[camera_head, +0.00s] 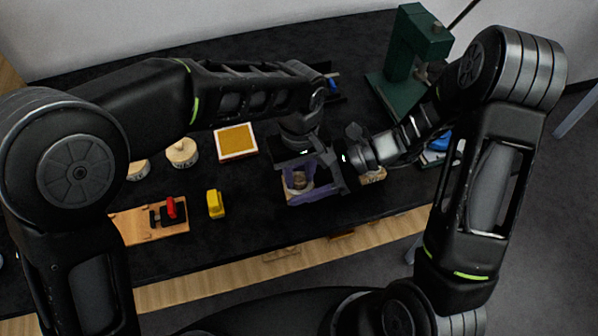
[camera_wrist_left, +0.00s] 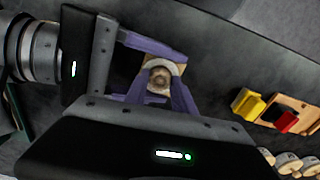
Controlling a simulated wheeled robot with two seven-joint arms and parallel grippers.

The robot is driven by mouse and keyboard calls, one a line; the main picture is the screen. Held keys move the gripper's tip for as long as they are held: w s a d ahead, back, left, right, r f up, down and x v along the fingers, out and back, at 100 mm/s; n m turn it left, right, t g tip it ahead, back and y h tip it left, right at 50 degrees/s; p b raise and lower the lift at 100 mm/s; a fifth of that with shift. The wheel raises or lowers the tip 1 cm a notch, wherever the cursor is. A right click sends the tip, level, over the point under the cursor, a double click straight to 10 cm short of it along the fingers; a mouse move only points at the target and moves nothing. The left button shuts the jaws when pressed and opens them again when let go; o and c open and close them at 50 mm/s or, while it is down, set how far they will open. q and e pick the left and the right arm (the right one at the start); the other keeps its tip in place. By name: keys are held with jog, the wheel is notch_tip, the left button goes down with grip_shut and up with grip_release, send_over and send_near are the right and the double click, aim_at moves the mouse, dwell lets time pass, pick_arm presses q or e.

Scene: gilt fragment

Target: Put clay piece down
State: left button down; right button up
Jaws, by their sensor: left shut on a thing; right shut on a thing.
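The small rounded brown clay piece (camera_head: 299,181) is between the purple fingers of my left gripper (camera_head: 303,190), above the dark table near its front. In the left wrist view the clay piece (camera_wrist_left: 160,78) sits against a pale wooden piece (camera_wrist_left: 179,67) with a whitish curved band. My left gripper is shut on the clay piece. My right gripper (camera_wrist_left: 168,50) comes in from the side, its purple fingers at the pale piece, and appears shut on it. The fingers partly hide both pieces, and I cannot tell exactly where they touch.
A yellow-topped square pad (camera_head: 237,140), a round wooden pot (camera_head: 182,152), a yellow clip (camera_head: 215,204) and a wooden board (camera_head: 150,221) with a red-handled tool stand left. A green press (camera_head: 405,60) stands back right. A small wooden block (camera_head: 374,176) lies by my right gripper. The front centre table is clear.

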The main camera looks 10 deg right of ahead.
aim_at(299, 179)
pick_arm(q)
jog(key=c, duration=1.1)
grip_release()
jog(key=shift+f, duration=0.1)
jog(key=shift+o, duration=0.2)
notch_tip(299, 179, up, 12)
pick_arm(e)
jog(key=o, duration=1.5)
jog(key=shift+c, duration=0.2)
